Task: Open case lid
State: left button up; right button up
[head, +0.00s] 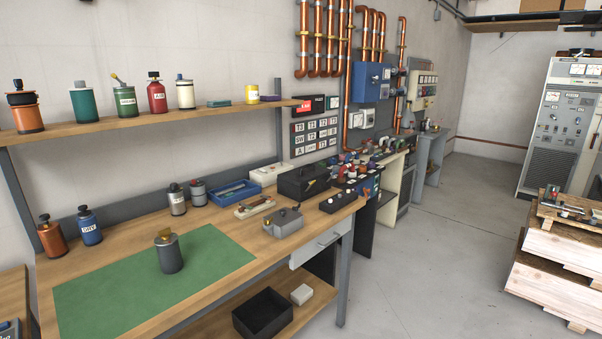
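A black case (300,184) sits on the wooden workbench (205,216), towards its back right. Its top looks closed, and a small yellowish detail shows on it. At this size I cannot make out a latch or hinge. A grey box-shaped device (283,223) stands in front of it, apart from it. Neither of my grippers shows in the head view.
A dark grey can (171,256) stands on the green mat (128,285). A blue tray (235,192) and a white tray (271,175) lie left of the case. A black control box (338,201) is at its right. A shelf (150,116) with several bottles runs above.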

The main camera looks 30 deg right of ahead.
aim_at(301, 176)
jog(key=z, duration=1)
jog(key=k, duration=1.3)
jog(key=z, duration=1.3)
jog(key=i, duration=0.75)
jog(key=z, duration=0.3)
jog(key=i, duration=2.35)
jog(key=u, duration=0.45)
jog(key=i, duration=1.15)
jog(key=u, duration=1.75)
jog(key=i, duration=0.95)
jog(key=u, duration=1.05)
jog(key=i, duration=0.35)
